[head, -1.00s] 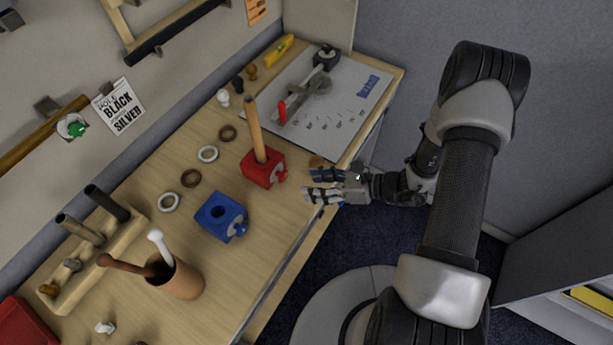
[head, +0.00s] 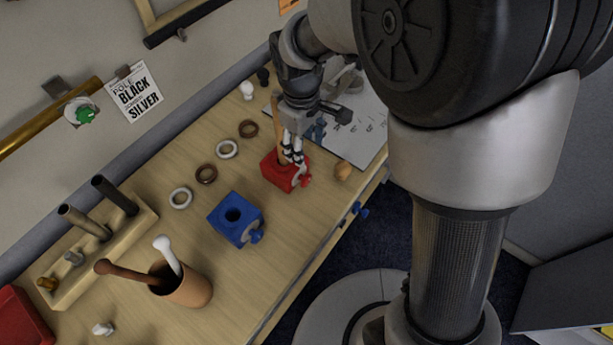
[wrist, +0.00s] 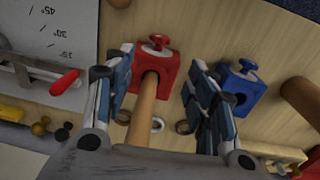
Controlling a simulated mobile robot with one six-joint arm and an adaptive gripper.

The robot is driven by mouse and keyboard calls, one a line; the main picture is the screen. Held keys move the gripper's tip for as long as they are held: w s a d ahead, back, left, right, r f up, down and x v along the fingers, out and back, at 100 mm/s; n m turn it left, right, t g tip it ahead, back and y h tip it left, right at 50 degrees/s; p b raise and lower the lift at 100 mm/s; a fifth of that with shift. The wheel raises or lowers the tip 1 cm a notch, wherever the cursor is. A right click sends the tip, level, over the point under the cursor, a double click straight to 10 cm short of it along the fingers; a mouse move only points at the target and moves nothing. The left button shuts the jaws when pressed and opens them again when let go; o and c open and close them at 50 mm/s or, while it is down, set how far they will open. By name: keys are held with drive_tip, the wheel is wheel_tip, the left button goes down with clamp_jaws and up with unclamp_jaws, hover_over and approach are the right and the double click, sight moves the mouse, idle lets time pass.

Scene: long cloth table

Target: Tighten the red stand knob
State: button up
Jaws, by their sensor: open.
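The red stand (head: 279,173) sits on the table with a wooden pole upright in its hole. Its red knob (head: 305,181) is on the side facing the table's front edge. My gripper (head: 293,152) is above the stand, pointing down, fingertips close to its top. In the wrist view my gripper (wrist: 160,60) is open, fingers either side of the red stand (wrist: 168,70) and wooden pole (wrist: 143,105). The red knob (wrist: 157,42) shows clear of the fingers there. I cannot tell whether a finger touches the stand.
A blue stand (head: 231,222) with a blue knob stands to the left. Several rings lie behind the stands. A brown cup (head: 188,287) and a wooden rack (head: 108,255) are further left. A grey board (head: 372,128) lies to the right. A tan knob (head: 343,171) is near the stand.

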sight(307, 178)
drive_tip(key=f+b, duration=0.1)
drive_tip(key=f, duration=0.4)
drive_tip(key=f+b, duration=0.2)
drive_tip(key=f, duration=0.3)
drive_tip(key=f+b, duration=0.1)
drive_tip(key=f, duration=0.5)
drive_tip(key=shift+w+d, duration=0.25)
drive_tip(key=shift+c, duration=0.5)
drive_tip(key=c, duration=1)
